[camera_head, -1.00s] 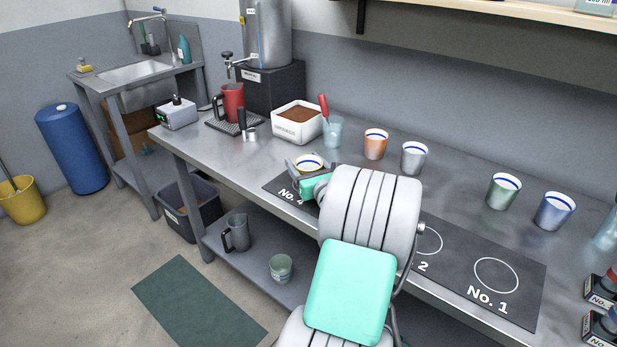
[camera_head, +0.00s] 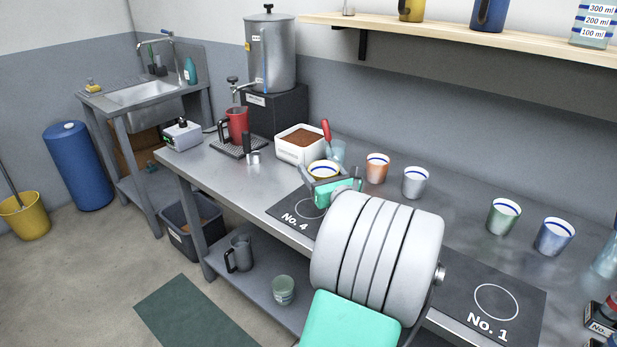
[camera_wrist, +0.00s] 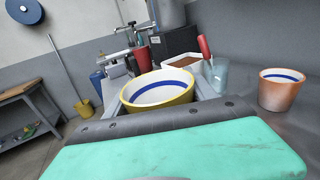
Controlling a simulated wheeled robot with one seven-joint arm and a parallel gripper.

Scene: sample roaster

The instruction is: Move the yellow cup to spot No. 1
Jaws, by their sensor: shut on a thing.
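The yellow cup (camera_wrist: 158,92) is white inside with a blue band. It sits between the fingers of my gripper (camera_head: 325,176), which is shut on it. In the head view the yellow cup (camera_head: 323,170) shows just above the mat, near spot No. 4 (camera_head: 310,207), whose circle is bare. Spot No. 1 (camera_head: 496,301) is an empty white circle at the right end of the dark mat. My arm hides the middle of the mat.
An orange cup (camera_head: 377,166), a grey cup (camera_head: 415,182), a green cup (camera_head: 503,216) and a blue cup (camera_head: 555,236) stand along the back of the counter. A white box of brown grounds (camera_head: 300,143) and a glass with a red-handled tool (camera_head: 336,151) stand behind my gripper.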

